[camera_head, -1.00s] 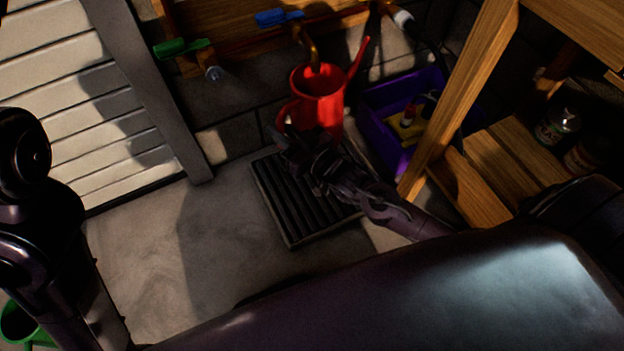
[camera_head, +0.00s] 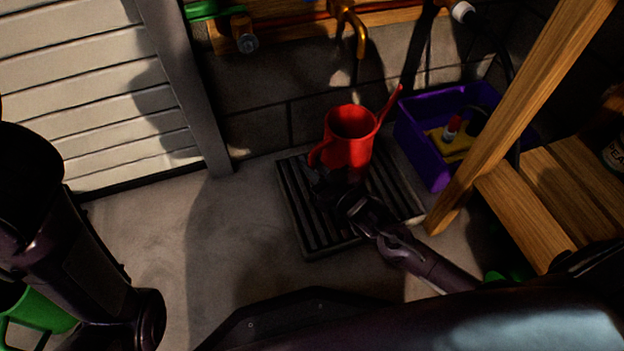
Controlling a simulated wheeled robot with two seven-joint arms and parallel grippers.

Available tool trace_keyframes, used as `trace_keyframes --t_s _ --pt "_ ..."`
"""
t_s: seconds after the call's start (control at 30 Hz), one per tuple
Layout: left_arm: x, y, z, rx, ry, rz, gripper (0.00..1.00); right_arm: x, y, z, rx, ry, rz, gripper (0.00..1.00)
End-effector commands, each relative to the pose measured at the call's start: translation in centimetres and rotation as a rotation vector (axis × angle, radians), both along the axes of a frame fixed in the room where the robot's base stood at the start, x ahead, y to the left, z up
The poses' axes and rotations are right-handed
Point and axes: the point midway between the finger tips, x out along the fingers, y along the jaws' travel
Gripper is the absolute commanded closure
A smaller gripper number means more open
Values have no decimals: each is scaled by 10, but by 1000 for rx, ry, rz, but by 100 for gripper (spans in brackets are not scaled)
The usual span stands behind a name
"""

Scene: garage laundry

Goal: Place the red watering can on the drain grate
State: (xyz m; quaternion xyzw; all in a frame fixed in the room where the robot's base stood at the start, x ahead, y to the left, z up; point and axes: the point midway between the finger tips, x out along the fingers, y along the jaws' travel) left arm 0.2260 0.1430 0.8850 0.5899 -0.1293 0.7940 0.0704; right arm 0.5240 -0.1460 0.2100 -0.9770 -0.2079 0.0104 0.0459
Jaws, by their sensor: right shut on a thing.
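The red watering can (camera_head: 349,148) is upright at the back part of the dark slatted drain grate (camera_head: 311,236). Its spout points up and to the right, and its handle is on the left. My right gripper (camera_head: 338,188) is shut on the can's lower front, and its dark fingers hide the base. I cannot tell whether the base touches the grate. My left arm shows at the left edge, but its gripper is not in view.
A copper tap (camera_head: 349,30) hangs on the wall behind the can. A purple bin (camera_head: 429,161) stands to the right, beside a wooden shelf post (camera_head: 521,110). A green container (camera_head: 40,309) is at lower left. The concrete floor (camera_head: 220,235) left of the grate is clear.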

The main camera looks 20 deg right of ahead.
Motion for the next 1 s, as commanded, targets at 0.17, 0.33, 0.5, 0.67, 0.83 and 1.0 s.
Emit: trace_keyframes --t_s 0.17,0.33,0.5,0.67,0.83,1.0 --pt "0 0 -25 -1 2 -2 64 1 0 -33 -1 -1 -1 100" --pt "-3 1 -24 -8 -3 -10 64 1 0 -36 0 -3 -1 100" --pt "-7 1 -21 -9 -17 -11 64 0 0 -36 0 -2 -1 100" --pt "-7 1 -21 -10 -19 -12 64 0 0 -40 0 1 -1 78" --pt "-7 1 -21 -11 -17 -12 64 0 0 -39 0 1 -1 64" --pt "-6 1 -22 -11 -13 -12 64 0 0 -39 0 1 -1 64"
